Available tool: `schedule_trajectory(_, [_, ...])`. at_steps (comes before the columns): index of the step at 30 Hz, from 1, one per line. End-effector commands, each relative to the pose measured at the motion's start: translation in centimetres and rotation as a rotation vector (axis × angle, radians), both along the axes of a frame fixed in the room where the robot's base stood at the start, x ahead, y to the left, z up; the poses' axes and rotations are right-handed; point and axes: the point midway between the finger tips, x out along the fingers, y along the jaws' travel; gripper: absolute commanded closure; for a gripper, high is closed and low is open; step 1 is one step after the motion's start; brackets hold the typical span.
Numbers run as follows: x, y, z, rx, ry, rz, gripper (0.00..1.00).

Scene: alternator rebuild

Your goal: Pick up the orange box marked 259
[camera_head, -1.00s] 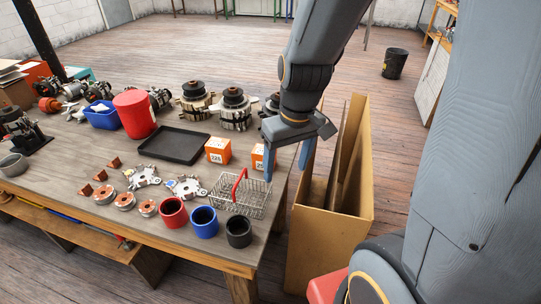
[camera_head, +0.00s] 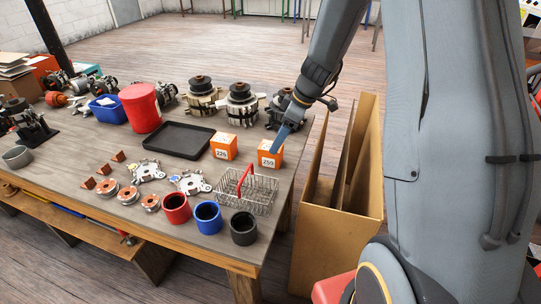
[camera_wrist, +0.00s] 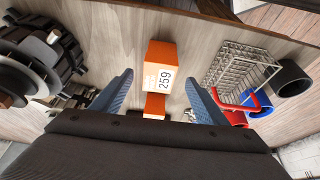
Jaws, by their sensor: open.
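The orange box marked 259 (camera_head: 269,154) stands upright on the workbench near its right edge, with a white label on its front. In the wrist view the box (camera_wrist: 160,60) lies ahead of and between my open fingers, apart from both. My gripper (camera_head: 281,141) is open and empty, at the box's right side in the head view; one finger overlaps the box there. The wrist view also shows my gripper (camera_wrist: 157,85). A second orange box marked 226 (camera_head: 223,147) stands just left of the 259 box.
A wire basket with a red handle (camera_head: 246,192) stands in front of the boxes. A black tray (camera_head: 176,140) lies to the left. Alternators (camera_head: 241,105) stand behind. Red, blue and black cups (camera_head: 208,217) line the front. A cardboard bin (camera_head: 338,238) stands right of the bench.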

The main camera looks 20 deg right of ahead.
Motion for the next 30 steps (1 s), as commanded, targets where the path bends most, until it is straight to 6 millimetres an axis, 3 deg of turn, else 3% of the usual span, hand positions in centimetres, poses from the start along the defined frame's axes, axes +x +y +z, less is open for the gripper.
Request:
schedule_trajectory(19, [1.5, 2.4, -5.7, 0.0, 0.003, 0.0, 0.33])
schedule_trajectory(30, [1.8, 2.6, -6.4, -0.001, 0.001, 0.0, 0.33])
